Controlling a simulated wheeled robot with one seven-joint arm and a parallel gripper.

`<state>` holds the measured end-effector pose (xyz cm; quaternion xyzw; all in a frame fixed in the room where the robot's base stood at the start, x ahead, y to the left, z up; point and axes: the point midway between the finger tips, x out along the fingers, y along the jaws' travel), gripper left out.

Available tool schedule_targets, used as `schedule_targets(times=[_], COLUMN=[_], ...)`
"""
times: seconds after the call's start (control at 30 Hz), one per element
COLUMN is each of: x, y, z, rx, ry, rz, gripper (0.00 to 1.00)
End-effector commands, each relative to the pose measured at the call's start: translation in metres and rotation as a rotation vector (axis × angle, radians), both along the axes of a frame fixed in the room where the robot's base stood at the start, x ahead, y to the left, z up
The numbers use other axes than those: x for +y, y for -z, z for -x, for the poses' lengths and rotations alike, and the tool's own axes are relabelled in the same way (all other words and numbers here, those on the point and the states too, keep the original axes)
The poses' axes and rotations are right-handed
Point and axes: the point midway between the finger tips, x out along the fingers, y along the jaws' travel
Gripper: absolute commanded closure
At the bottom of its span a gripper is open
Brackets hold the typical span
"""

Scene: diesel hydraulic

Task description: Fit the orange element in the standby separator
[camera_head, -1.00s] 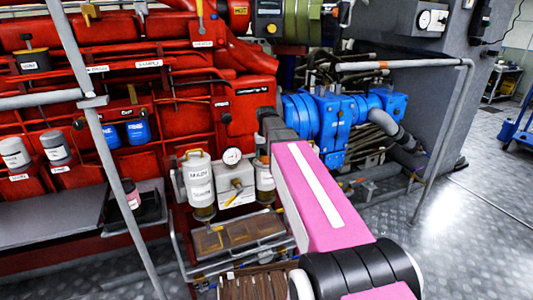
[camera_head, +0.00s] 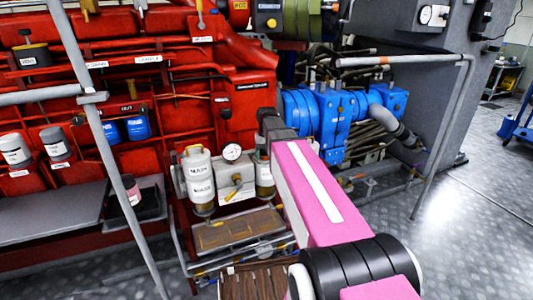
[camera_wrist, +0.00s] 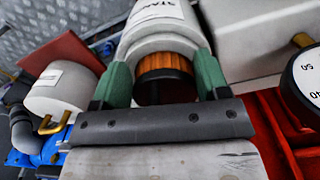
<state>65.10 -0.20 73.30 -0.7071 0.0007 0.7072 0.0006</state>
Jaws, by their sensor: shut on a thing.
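The orange element (camera_wrist: 165,66), ribbed and with a dark end, is between the green fingers of my gripper (camera_wrist: 163,84) in the wrist view. The fingers are closed on it from both sides. Its far end meets the grey-white rim of the standby separator (camera_wrist: 160,22), whose label shows "STAN". I cannot tell how deep it sits inside. In the head view the standby separator (camera_head: 265,176) is right of the gauge and partly hidden by my pink arm. My gripper is hidden there.
The MAIN separator (camera_head: 199,178) stands left of the pressure gauge (camera_head: 232,152); the gauge is also close at right in the wrist view (camera_wrist: 308,78). A white canister (camera_wrist: 62,90) is at left there. A grey rail post (camera_head: 115,180) stands in front. Floor is clear at right.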

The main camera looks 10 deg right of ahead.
Motion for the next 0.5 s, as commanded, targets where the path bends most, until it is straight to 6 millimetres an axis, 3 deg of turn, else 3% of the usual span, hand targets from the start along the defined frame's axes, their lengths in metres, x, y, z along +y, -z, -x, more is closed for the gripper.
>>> schedule_targets(times=[0.1, 0.13, 0.2, 0.23, 0.5], x=[0.0, 0.0, 0.0, 0.0, 0.0], y=[0.0023, 0.0025, 0.0022, 0.0022, 0.0018], z=[0.0, 0.0, -0.0001, -0.0001, 0.0], rx=[0.0, 0.0, -0.001, -0.001, 0.0], ry=[0.0, 0.0, 0.0, 0.0, 0.0], rz=[0.0, 0.0, 0.0, 0.0, 0.0], gripper=[0.79, 0.28, 0.06, 0.02, 0.02])
